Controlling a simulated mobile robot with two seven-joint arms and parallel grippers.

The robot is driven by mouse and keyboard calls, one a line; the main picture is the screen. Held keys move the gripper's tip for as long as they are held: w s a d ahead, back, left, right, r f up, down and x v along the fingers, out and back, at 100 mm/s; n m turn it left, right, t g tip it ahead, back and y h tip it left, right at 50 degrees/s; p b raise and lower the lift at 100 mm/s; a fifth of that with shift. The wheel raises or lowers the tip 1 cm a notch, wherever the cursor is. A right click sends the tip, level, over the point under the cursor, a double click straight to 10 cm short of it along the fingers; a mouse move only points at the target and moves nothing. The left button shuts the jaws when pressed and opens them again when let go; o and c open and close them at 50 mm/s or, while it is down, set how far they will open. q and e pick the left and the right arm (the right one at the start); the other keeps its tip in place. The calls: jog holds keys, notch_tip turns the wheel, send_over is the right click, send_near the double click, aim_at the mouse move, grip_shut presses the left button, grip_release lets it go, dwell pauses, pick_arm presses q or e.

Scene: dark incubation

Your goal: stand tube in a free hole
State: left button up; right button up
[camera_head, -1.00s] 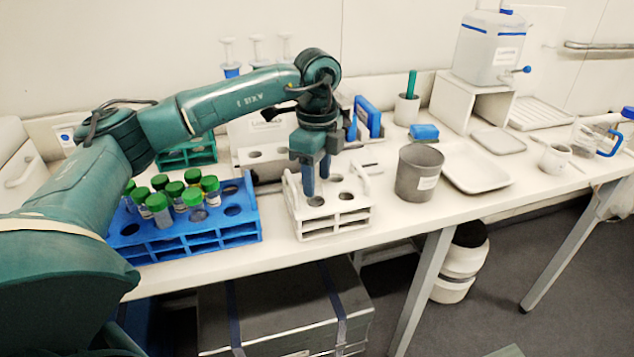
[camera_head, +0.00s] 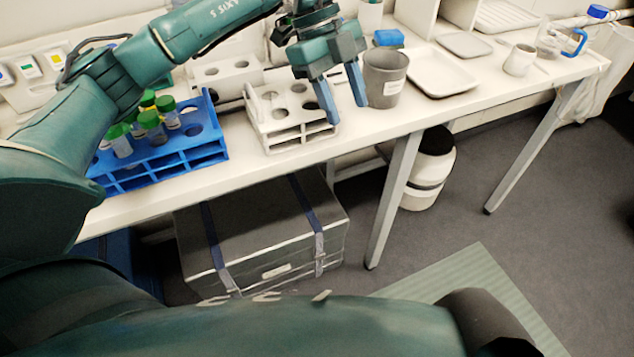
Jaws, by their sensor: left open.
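The blue rack (camera_head: 181,150) stands at the left of the bench and holds several tubes with green caps (camera_head: 149,119); at least one cap is yellow. Some holes at its right side are free. The white rack (camera_head: 290,137) stands to the right of it, with empty holes in its visible top. My left gripper (camera_head: 345,112) is open and empty, with blue fingers pointing down at the right front edge of the white rack, between it and the grey beaker. My right gripper is not in view.
The grey beaker (camera_head: 384,78) stands close to the right of my left gripper. A strapped grey case (camera_head: 262,240) is under the bench.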

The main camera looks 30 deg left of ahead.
pick_arm(q)
jog(key=s+d+t+h, duration=0.1)
jog(key=s+d+h, duration=0.3)
jog(key=d+h, duration=0.45)
jog(key=s+d+t+h, duration=0.1)
jog(key=s+d+h, duration=0.3)
jog(key=d+h, duration=0.45)
jog(key=w+a+f+n+t+y, duration=0.1)
jog(key=a+f+n+t+y, duration=0.3)
jog(key=f+n+t+y, duration=0.3)
jog(key=w+a+f+n+t+y, duration=0.1)
jog(key=a+f+n+t+y, duration=0.4)
jog(key=n+t, duration=0.4)
jog(key=s+a+f+n+g+y, duration=0.3)
jog(key=s+a+f+g+y, duration=0.1)
jog(key=s+f, duration=0.7)
notch_tip(320, 180, down, 4)
jog(key=shift+s+r+g+y, duration=0.1)
jog(key=shift+s+g+y, duration=0.05)
jog(key=shift+g+y, duration=0.7)
